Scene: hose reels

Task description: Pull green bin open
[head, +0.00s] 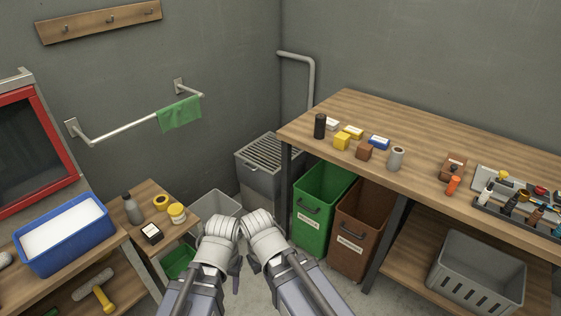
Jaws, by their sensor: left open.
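The green bin (311,226) stands upright under the workbench, beside a brown bin (352,243). Its top is uncovered, and a dark handle and a white label show on its front. My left gripper (236,268) is at the bottom middle, left of the green bin and apart from it. It is open and seems empty, its fingers pointing down and partly hidden by the wrist. My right gripper (251,262) is just right of it, also short of the bin. Its fingers are mostly hidden behind my arm, so its opening cannot be made out.
The workbench (425,178) carries small tools and boxes, and its leg (384,247) stands right of the brown bin. A grey crate (478,270) sits on its lower shelf. A grey bin (210,203) and a metal grated unit (262,172) stand behind my arms.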

